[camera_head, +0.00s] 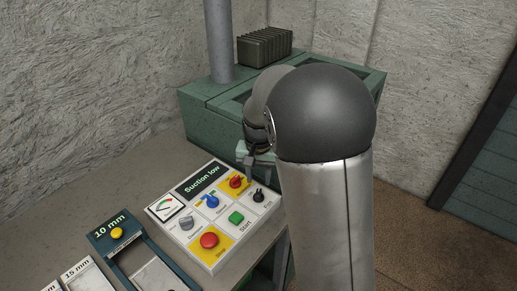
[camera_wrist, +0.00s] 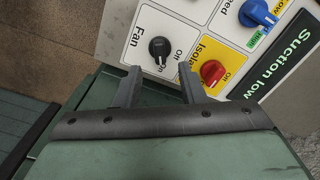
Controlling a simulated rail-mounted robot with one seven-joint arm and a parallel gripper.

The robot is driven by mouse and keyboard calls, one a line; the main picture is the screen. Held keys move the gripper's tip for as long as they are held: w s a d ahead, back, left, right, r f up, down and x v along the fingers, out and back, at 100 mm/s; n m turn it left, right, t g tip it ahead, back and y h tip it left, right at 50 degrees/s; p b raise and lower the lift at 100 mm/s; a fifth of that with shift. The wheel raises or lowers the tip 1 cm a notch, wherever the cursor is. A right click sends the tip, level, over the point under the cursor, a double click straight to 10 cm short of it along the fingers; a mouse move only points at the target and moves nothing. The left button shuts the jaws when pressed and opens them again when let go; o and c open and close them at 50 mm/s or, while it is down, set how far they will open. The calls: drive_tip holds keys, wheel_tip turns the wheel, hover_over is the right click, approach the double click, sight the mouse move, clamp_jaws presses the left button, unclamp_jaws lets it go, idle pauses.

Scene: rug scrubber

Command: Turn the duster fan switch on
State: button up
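The fan switch is a small black knob (camera_wrist: 159,48) on a white panel square labelled "Fan", with off and on marks beside it. It also shows in the head view (camera_head: 258,195) at the right edge of the control panel (camera_head: 172,226). I cannot tell clearly which mark the knob points to. My gripper (camera_wrist: 158,73) is open and empty, its two dark fingers pointing at the panel. In the wrist view the knob lies just beyond and between the fingertips, with no visible contact. In the head view my arm hides most of the gripper.
Beside the fan switch is a red isolator knob (camera_wrist: 212,72); a blue speed knob (camera_wrist: 257,14) is farther off. The panel also has a green start button (camera_head: 236,217) and red stop button (camera_head: 209,240). A green machine housing (camera_head: 205,121) stands behind.

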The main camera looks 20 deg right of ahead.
sight(258, 192)
wheel_tip(258, 192, up, 12)
drive_tip(key=shift+b, duration=0.3)
drive_tip(key=s+f+n, duration=0.2)
drive_tip(key=s+f, duration=0.3)
drive_tip(key=s, duration=0.7)
drive_tip(key=s+f+n, duration=0.3)
drive_tip(key=s+f, duration=0.2)
drive_tip(key=s, duration=0.8)
drive_tip(key=shift+a+f+t, duration=0.15)
drive_tip(key=shift+f+t, duration=0.1)
drive_tip(key=shift+t, duration=0.05)
